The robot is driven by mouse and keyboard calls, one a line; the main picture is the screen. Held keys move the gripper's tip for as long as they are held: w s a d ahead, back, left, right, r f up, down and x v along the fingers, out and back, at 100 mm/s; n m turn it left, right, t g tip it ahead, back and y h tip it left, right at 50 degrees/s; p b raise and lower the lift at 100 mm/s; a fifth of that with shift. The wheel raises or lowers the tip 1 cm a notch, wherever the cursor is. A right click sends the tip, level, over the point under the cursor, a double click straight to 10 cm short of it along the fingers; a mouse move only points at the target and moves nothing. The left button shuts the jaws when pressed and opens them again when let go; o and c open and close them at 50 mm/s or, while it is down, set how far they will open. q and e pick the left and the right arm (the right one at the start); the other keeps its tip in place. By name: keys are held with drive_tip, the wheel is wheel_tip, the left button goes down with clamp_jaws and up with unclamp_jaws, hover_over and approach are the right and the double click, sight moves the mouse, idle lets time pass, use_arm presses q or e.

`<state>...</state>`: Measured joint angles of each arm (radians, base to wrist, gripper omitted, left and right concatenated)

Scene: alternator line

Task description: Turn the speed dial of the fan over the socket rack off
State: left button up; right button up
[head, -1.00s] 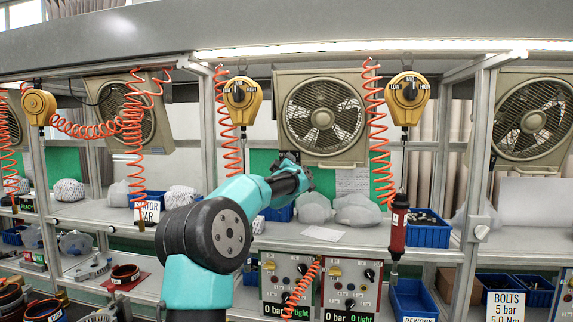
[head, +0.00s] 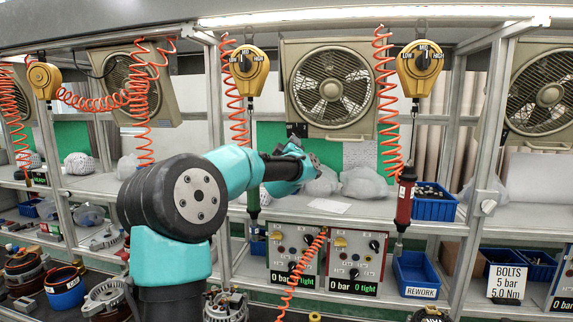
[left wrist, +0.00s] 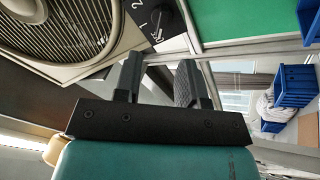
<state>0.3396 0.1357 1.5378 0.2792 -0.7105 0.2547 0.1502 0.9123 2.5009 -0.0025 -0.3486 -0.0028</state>
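A beige box fan (head: 331,88) hangs above the shelf in the middle of the head view. A small dark dial panel (head: 297,130) sits at its lower left corner. In the left wrist view, the fan (left wrist: 70,35) fills the upper left, and the dial (left wrist: 158,24) shows on a dark plate with a 1 and a 2 beside it; I cannot tell its exact setting. My left gripper (head: 311,161) is just below the panel, apart from it. In the left wrist view its fingers (left wrist: 157,80) are spread and empty. My right gripper is not in view. I cannot pick out the socket rack.
Other fans hang at the left (head: 135,85) and right (head: 541,92). Yellow tool balancers (head: 249,68) and orange coiled hoses (head: 385,95) hang near the middle fan. A red tool (head: 404,200) hangs right of my gripper. Bagged parts (head: 364,184) lie on the shelf behind.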

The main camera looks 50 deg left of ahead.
use_arm(q)
drive_tip(key=v, duration=0.9)
drive_tip(key=shift+s+d+f, duration=0.15)
drive_tip(key=shift+s+d, duration=0.05)
